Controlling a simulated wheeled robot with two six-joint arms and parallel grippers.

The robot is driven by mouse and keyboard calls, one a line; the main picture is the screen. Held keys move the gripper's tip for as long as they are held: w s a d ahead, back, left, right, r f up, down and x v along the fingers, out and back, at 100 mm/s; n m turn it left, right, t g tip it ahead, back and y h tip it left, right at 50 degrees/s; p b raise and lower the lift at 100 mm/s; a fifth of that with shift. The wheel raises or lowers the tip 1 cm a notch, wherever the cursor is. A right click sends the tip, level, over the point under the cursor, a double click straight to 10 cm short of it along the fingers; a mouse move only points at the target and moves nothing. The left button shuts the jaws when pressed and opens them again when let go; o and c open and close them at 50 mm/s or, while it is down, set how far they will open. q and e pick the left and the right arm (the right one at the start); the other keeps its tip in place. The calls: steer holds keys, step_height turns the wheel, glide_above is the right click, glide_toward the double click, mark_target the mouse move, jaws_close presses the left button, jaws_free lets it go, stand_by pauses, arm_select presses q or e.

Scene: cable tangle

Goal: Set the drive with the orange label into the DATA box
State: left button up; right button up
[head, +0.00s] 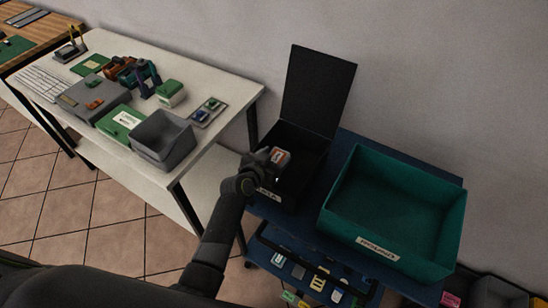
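The drive (281,156) is a small block with an orange and white label. It shows at the fingertips of my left gripper (270,160), which looks shut on it. Gripper and drive are over the opening of a black box (300,146) whose tall lid (317,90) stands open at the back. My gripper hides the box's left front part. The box's front label is partly covered and too small to read surely. My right gripper is not in view.
A teal bin (398,255) with a white label stands right of the black box on a blue cart (355,147). Small devices lie on the cart's lower shelf.

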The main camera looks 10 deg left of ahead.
arm_select(q)
steer(key=shift+o, duration=1.3)
steer(key=shift+s+f, duration=0.3)
steer(key=shift+f, duration=0.35)
steer(key=shift+w+r+p, duration=0.15)
steer(key=shift+r+p, duration=0.4)
steer(key=shift+p, duration=0.15)
steer(key=shift+s+a, duration=0.1)
steer(key=shift+s, duration=0.1)
steer(key=b+v, duration=0.1)
steer(key=v, duration=1)
steer(key=shift+r, duration=0.55)
steer(key=shift+s+a, duration=0.1)
